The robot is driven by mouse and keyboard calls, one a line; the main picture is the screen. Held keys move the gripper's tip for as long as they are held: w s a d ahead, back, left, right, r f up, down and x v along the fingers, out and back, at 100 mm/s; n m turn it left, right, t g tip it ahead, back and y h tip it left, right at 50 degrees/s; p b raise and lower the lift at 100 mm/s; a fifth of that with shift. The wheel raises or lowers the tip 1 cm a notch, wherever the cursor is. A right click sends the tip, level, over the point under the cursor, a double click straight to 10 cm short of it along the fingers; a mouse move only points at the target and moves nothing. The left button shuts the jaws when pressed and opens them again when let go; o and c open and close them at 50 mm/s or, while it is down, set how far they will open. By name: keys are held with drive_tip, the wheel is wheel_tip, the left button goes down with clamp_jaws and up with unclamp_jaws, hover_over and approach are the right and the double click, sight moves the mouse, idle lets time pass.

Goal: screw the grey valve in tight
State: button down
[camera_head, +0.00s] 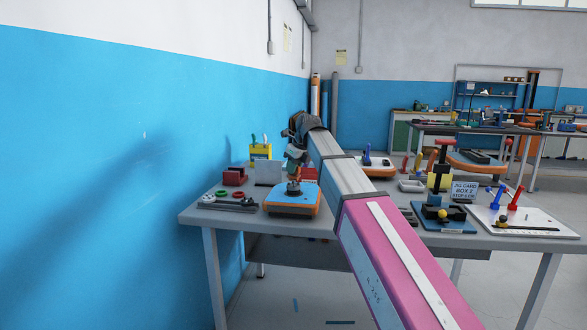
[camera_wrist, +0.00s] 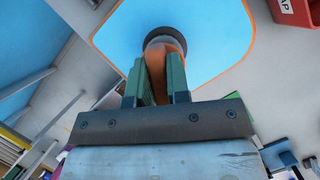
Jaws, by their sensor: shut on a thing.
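The board (camera_head: 284,207) is blue on top with an orange edge and lies on the near table's left part. The grey valve (camera_head: 293,188) stands on it, small in the head view. In the wrist view the valve shows as a dark grey ring (camera_wrist: 168,36) with an orange part below it, against the board's blue face (camera_wrist: 118,28). My gripper (camera_wrist: 160,72) has its two green fingers closed on either side of the orange part. In the head view my gripper (camera_head: 294,170) points down over the board. The threads and seat are hidden.
A grey tray with coloured rings (camera_head: 228,201) stands close left of the board. Behind are a dark red box (camera_head: 234,176) and a yellow box (camera_head: 261,151). A blue-based fixture (camera_head: 440,220) and a white board (camera_head: 520,221) are at right. A blue wall rises at left.

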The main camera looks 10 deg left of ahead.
drive_tip(key=shift+f, duration=1)
idle(0.3)
drive_tip(key=c, duration=1)
unclamp_jaws()
drive_tip(key=v, duration=1)
drive_tip(key=shift+s+d+r, duration=0.1)
drive_tip(key=shift+d+r, duration=0.05)
drive_tip(key=shift+r, duration=0.2)
